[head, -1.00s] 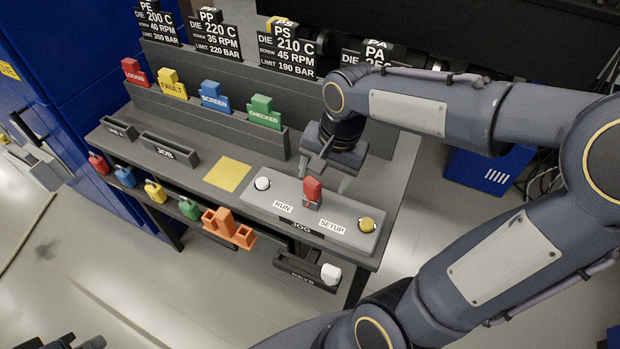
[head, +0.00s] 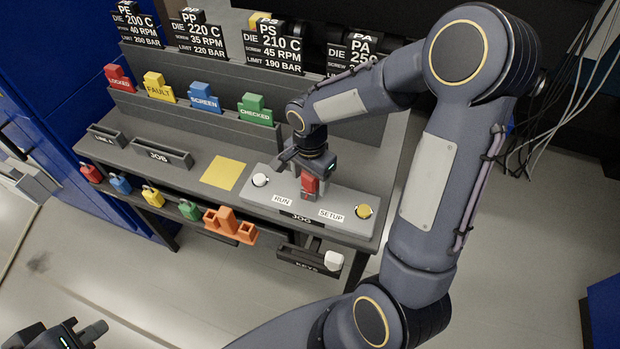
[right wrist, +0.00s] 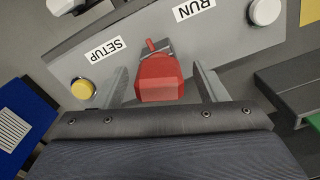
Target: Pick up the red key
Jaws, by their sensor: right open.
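The red key (head: 309,187) stands in the middle of the grey switch panel (head: 343,201), between the RUN and SETUP labels. My right gripper (head: 306,180) is over it from above. In the right wrist view the red key (right wrist: 159,80) lies between the two open fingers of the right gripper (right wrist: 163,84), with a gap visible on each side. The key's lower end, at the panel, shows only in part. My left gripper (head: 88,333) is at the bottom left corner, away from the bench, partly cut off; its jaws cannot be made out.
A white button (head: 260,180) and a yellow button (head: 363,211) flank the key on the panel. A yellow square (head: 221,173) lies to the left. Coloured tags, including the green CHECKED tag (head: 256,110), stand in a rack behind. Several padlocks hang at the front edge.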

